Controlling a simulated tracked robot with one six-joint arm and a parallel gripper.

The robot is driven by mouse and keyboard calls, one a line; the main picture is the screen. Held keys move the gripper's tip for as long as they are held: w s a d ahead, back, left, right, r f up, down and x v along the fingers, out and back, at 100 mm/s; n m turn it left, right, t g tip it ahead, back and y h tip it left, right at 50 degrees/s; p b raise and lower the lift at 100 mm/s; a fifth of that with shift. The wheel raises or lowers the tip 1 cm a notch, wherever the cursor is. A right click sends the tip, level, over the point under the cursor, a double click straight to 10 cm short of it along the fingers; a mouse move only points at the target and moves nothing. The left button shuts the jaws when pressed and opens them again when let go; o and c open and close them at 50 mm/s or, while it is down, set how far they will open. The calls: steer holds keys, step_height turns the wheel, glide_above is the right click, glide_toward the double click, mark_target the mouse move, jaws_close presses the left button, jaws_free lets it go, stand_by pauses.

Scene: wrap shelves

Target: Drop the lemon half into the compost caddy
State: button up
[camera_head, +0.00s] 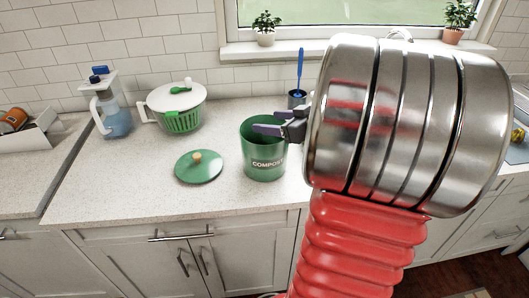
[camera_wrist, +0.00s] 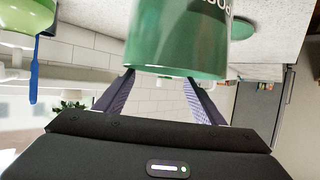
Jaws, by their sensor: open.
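The green compost caddy (camera_head: 264,165) stands upright and open on the counter in the head view, with white lettering on its front. In the wrist view the caddy (camera_wrist: 180,45) fills the upper middle, its rim close to my fingertips. My gripper (camera_head: 268,128) is at the caddy's upper right rim in the head view. In the wrist view my gripper (camera_wrist: 158,78) shows its two fingers spread apart with nothing between them. I cannot make out a lemon half in either view. Most of the caddy's inside is hidden.
A green lid with a wooden knob (camera_head: 198,170) lies left of the caddy. Behind it are a white and green salad spinner (camera_head: 176,108) and a blue jug (camera_head: 113,115). A blue brush (camera_head: 300,65) stands in a holder behind my gripper. The front left counter is clear.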

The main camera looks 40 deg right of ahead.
steer(key=v, duration=1.1)
steer(key=shift+s, duration=0.35)
stand_by(0.4)
steer(key=w+d+r+m+g+h, duration=0.25)
steer(key=w+r+m+h, duration=0.25)
steer(key=w+r+h, duration=0.45)
steer(key=s+a+f+n+g+y, duration=0.1)
steer(key=s+a+f, duration=0.3)
steer(key=a, duration=0.8)
steer(key=s+a+f+n+g+y, duration=0.1)
steer(key=s+a+f+y, duration=0.3)
steer(key=a, duration=0.8)
steer(key=s+a+f+n+g+y, duration=0.2)
steer(key=s+a+f, duration=0.3)
steer(key=a, duration=0.7)
steer(key=shift+f+g+y, duration=0.6)
steer(key=shift+g+y, duration=0.05)
